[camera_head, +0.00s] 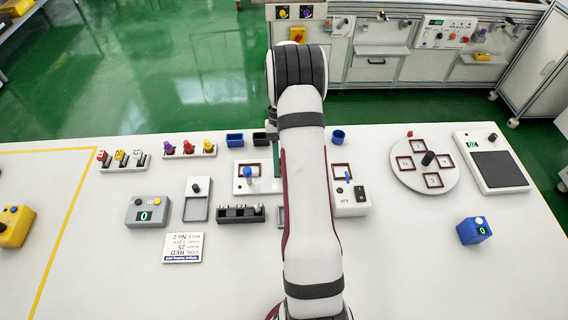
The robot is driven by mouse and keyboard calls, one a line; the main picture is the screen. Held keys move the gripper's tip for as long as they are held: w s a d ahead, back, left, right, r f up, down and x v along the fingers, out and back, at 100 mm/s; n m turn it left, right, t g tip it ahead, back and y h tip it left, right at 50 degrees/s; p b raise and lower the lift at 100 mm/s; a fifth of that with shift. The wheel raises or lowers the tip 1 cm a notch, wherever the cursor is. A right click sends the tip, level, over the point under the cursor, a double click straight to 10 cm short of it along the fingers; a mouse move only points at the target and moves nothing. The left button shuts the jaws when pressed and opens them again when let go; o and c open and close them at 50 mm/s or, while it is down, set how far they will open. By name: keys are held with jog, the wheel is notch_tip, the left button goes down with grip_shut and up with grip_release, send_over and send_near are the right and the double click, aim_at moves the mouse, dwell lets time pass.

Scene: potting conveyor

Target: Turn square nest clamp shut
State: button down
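A white plate (238,186) left of my arm has a dark red square outline and a blue knob (248,173); its right part is hidden by my arm. Right of my arm stands a second white fixture (340,211) with a dark red square outline (336,167) and a small blue lever (348,177). I cannot tell which of the two is the square nest, nor how its clamp is turned. My gripper is hidden behind my own arm. A thin dark green strip shows at the arm's left edge, and I cannot tell what it is.
A round white turntable (425,180) with several red square frames and a scale (490,165) stand at the right. A blue box (474,231) sits in front of them. A black rack (240,214), grey counter box (147,212) and label card (182,247) lie left. The front table is mostly clear.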

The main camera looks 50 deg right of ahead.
jog(key=c, duration=0.7)
grip_release()
jog(key=shift+o, duration=0.2)
jog(key=v, duration=1.5)
jog(key=shift+d+r, duration=0.2)
jog(key=shift+r, duration=0.15)
jog(key=shift+w, duration=0.1)
